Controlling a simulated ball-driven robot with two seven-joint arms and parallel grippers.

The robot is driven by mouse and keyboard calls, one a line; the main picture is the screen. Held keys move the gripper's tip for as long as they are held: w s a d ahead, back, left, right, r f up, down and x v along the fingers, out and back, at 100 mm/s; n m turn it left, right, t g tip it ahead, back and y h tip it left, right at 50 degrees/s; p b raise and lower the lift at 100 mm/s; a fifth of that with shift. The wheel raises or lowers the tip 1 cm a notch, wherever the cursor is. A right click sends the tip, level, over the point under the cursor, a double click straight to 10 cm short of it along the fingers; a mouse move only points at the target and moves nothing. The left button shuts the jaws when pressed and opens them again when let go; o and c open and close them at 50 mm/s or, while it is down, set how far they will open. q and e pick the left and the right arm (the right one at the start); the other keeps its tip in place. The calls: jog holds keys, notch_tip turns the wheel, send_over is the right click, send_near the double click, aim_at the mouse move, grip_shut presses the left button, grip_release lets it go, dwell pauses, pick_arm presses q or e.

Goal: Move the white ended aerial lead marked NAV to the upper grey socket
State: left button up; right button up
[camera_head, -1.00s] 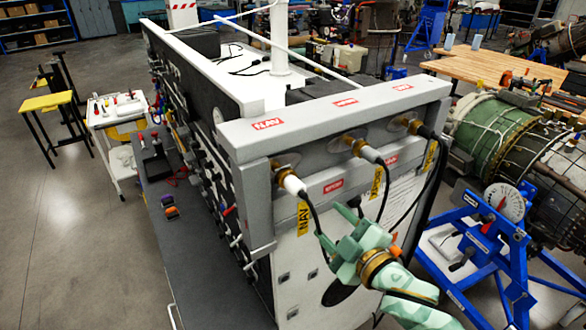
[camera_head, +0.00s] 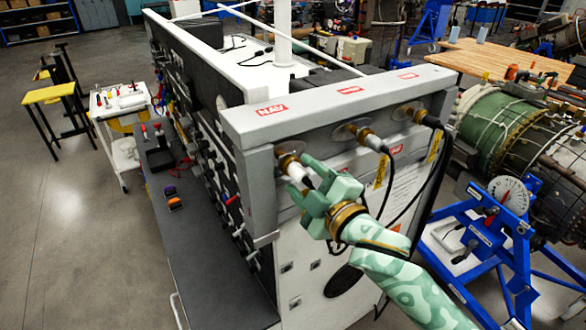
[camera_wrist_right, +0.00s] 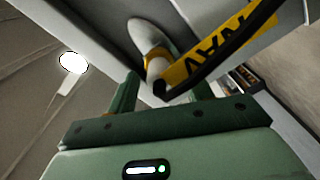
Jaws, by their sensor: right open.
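The white ended NAV lead's plug (camera_head: 293,169) sits in the leftmost socket on the end face of the grey frame. In the right wrist view the same white plug (camera_wrist_right: 150,38) and its yellow NAV tag (camera_wrist_right: 208,48) show, with the black cable bending off to the right. My right gripper (camera_head: 303,180) is open, its fingers around or just beside the plug's cable end. In the right wrist view the gripper (camera_wrist_right: 163,88) has one finger on each side of it; contact cannot be told. I cannot identify an empty upper grey socket. My left gripper is out of view.
A middle lead (camera_head: 371,142) and a right black lead (camera_head: 429,120) are plugged along the same face, with cables hanging beside my right arm. A blue engine stand (camera_head: 505,210) is at the right. A grey bench (camera_head: 215,255) runs along the left side.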

jog(key=shift+w+a, duration=0.2)
jog(key=shift+w, duration=0.2)
jog(key=shift+p, duration=0.4)
jog(key=shift+p, duration=0.35)
grip_shut()
